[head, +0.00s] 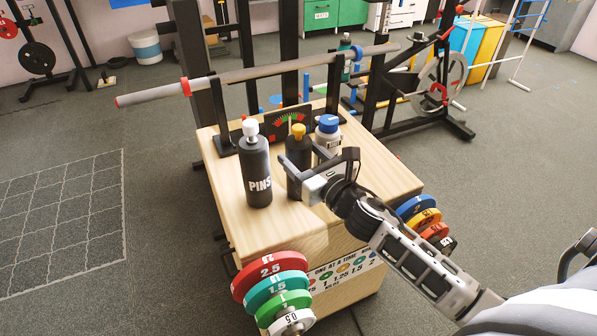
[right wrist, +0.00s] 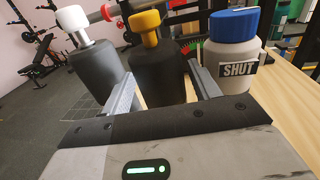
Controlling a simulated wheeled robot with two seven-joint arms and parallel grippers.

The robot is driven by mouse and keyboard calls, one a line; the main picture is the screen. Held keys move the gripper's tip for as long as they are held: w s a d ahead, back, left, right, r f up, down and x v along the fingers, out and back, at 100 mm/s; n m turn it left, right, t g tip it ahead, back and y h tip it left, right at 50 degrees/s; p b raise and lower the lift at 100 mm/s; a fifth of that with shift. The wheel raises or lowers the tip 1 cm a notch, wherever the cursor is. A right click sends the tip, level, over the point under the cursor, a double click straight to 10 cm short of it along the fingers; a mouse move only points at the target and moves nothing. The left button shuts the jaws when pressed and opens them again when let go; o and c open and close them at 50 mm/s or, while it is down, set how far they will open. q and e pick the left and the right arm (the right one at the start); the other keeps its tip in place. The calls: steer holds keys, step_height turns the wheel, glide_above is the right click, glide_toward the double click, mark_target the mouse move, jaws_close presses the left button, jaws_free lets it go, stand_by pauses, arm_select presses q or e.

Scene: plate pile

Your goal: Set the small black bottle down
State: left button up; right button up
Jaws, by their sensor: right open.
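The small black bottle (head: 298,148) has a yellow cap and stands upright on the wooden box top (head: 375,178), between two other bottles. My right gripper (head: 302,164) is around it, with one finger on each side. In the right wrist view the bottle (right wrist: 160,72) rises between the spread fingers of the gripper (right wrist: 163,86), and the jaws are open. The bottle's base is hidden in the wrist view and partly hidden by the gripper in the head view. My left gripper is not in view.
A taller black bottle marked PINS (head: 256,172) stands left of it. A white bottle with a blue cap (head: 328,138) stands to the right, close to a finger. A dial gauge (head: 290,124) and a long bar (head: 250,74) are behind. Coloured weight plates (head: 270,268) hang in front.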

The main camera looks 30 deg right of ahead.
steer(key=shift+w+a, duration=0.1)
steer(key=shift+w, duration=0.8)
steer(key=c, duration=1.2)
steer(key=shift+r, duration=0.1)
jaws_close()
steer(key=shift+r, duration=0.1)
